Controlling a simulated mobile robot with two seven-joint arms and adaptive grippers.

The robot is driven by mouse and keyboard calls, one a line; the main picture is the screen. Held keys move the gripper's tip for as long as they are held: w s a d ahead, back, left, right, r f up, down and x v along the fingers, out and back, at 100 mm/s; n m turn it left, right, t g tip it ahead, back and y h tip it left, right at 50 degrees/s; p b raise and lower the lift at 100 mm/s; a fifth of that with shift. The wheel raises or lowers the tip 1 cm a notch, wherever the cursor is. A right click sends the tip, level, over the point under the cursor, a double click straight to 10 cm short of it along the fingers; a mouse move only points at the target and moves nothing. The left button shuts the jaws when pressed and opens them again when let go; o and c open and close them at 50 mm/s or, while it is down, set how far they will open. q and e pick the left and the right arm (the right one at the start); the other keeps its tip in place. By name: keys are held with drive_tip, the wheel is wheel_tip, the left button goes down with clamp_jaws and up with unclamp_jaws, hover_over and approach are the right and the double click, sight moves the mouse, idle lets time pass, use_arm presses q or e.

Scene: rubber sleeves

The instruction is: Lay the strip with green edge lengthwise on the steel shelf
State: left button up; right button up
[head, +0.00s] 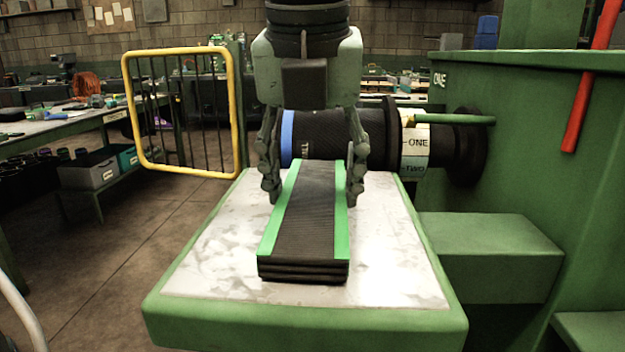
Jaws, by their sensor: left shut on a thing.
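The strip with green edge (306,215) is black and ribbed, with a bright green band along each long side. It lies flat on top of a stack of black layers (303,272), its long side running from near to far on the steel shelf (400,265). My left gripper (313,192) points down over the far part of the strip. One finger is on each long side, and it is shut on the strip. I cannot tell whether the strip is lifted at all off the layers below. My right gripper is out of view.
Behind the shelf is a black drum (330,138) with a blue band and labels. A yellow-framed guard (237,110) stands at the left and a green machine body (530,130) at the right. The shelf is bare on both sides of the stack.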

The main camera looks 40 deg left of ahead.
use_arm(q)
drive_tip(key=o, duration=1.2)
drive_tip(key=shift+o, duration=0.2)
drive_tip(key=v, duration=1.2)
